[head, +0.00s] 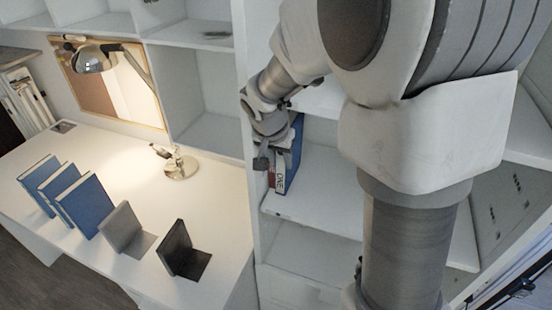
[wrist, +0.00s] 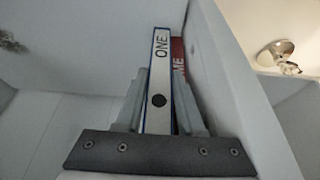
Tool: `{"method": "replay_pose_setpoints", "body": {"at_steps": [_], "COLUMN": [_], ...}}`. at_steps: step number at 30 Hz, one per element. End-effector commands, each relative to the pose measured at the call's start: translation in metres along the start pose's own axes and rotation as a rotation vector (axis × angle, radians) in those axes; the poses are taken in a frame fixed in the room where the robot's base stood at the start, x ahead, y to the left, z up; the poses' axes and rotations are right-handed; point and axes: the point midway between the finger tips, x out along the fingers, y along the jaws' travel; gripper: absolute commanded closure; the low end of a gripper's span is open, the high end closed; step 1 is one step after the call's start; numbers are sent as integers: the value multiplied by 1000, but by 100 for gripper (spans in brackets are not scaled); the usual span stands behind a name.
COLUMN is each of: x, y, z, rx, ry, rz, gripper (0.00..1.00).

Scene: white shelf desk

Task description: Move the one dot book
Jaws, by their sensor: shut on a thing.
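The one dot book, with a white spine marked "ONE" and one black dot, stands upright in the shelf unit in the wrist view (wrist: 162,65). In the head view its blue cover and white spine (head: 293,158) show in a shelf compartment. My gripper (wrist: 163,100) has one finger on each side of the spine and is shut on this book. In the head view my gripper (head: 266,158) reaches into the compartment at the book's left, and partly hides it.
A red-spined book (wrist: 178,60) stands close at the right of the one dot book in the wrist view, by the shelf wall (wrist: 225,80). Three blue books (head: 86,203), a grey bookend (head: 122,228), a black bookend (head: 178,248) and a lamp (head: 181,166) stand on the white desk (head: 215,205).

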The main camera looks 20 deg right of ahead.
Motion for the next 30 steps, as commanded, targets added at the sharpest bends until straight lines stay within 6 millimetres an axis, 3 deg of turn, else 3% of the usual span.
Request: {"method": "replay_pose_setpoints", "body": {"at_steps": [7, 8, 13, 30], "x": [0, 0, 0, -4], "y": [1, 1, 1, -1], "z": [-2, -2, -2, 8], "rx": [2, 2, 2, 0], "ry": [2, 2, 2, 1], "rz": [0, 0, 0, -1], "gripper": [100, 59, 29, 28]}}
